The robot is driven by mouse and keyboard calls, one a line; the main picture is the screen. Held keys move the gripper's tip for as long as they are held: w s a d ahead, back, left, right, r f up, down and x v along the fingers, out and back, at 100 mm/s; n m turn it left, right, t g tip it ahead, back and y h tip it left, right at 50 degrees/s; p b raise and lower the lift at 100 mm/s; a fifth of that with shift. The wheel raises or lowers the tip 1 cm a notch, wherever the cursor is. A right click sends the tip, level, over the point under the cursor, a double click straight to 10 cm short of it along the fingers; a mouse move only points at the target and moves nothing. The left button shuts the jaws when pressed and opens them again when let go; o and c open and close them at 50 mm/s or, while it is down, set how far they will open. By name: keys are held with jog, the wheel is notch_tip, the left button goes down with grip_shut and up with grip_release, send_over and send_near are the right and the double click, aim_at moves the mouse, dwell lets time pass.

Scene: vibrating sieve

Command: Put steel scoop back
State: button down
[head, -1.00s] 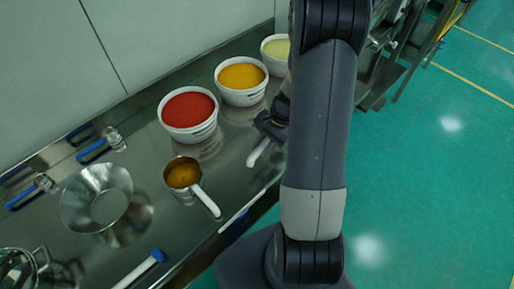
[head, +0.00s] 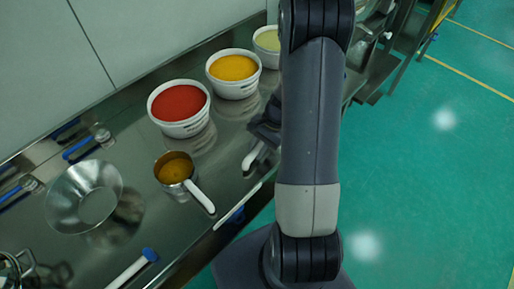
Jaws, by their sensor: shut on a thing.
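My gripper (head: 265,130) is at the counter's front side, to the right of the red bowl, and partly hidden behind my arm. It is shut on a white handle (head: 252,157) whose lower end sticks out below the fingers. I take this to be the steel scoop's handle; its head is hidden behind my arm. A small steel pan with a white handle (head: 201,196) and orange-brown contents stands on the counter, left of the gripper and apart from it.
White bowls of red (head: 180,128), yellow-orange (head: 234,88) and pale yellow (head: 267,60) material line the back of the steel counter (head: 120,240). A wide steel funnel-like bowl (head: 70,205) and blue-handled tools (head: 78,150) are at left. Green floor is open at right.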

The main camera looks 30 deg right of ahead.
jog(key=shift+f, duration=0.3)
dwell(0.5)
jog(key=c, duration=0.7)
grip_release()
jog(key=shift+r, duration=0.15)
jog(key=shift+r+p, duration=2.25)
jog(key=shift+r, duration=1.15)
